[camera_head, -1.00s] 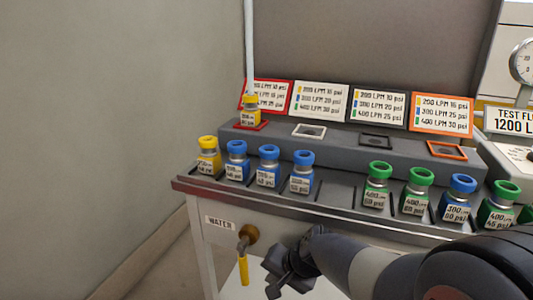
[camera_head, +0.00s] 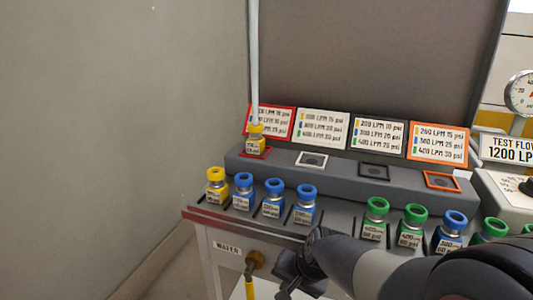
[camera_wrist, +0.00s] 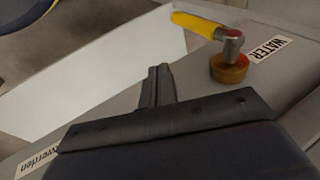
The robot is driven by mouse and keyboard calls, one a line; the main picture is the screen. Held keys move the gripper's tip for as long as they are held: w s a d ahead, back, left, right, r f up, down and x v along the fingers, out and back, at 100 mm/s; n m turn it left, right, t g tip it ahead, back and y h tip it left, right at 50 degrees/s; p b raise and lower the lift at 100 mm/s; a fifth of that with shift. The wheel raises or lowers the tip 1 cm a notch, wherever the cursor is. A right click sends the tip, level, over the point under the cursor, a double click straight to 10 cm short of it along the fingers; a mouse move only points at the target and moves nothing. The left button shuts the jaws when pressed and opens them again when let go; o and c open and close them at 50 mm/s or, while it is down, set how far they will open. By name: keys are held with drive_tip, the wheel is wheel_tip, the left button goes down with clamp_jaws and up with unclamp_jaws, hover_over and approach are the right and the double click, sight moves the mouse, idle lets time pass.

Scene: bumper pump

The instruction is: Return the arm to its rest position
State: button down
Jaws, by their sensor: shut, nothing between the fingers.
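My gripper (camera_head: 290,288) is at the bottom of the head view, in front of the bench's front panel and below the row of bottles. It is partly cut off by the frame's lower edge. In the wrist view my gripper (camera_wrist: 158,85) has its fingers together with nothing between them. The yellow-handled water tap (camera_head: 252,268) is just left of the gripper in the head view. It also shows in the wrist view (camera_wrist: 229,66), to the right of the fingers and apart from them.
A row of yellow, blue and green bottles (camera_head: 305,205) stands along the bench (camera_head: 335,225). One yellow bottle (camera_head: 256,142) stands on the red-framed spot of the raised shelf (camera_head: 340,173). Test gear (camera_head: 508,150) is at the right. The left wall (camera_head: 110,120) is bare.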

wheel_tip(320, 180, up, 7)
drive_tip(key=g+h+p, duration=0.1)
drive_tip(key=h+p, duration=0.3)
drive_tip(key=p, duration=0.3)
drive_tip(key=shift+w+a+f+g, duration=0.15)
drive_tip(key=shift+w+a+g, duration=0.15)
drive_tip(key=shift+w+a, duration=0.15)
drive_tip(key=shift+d, duration=0.15)
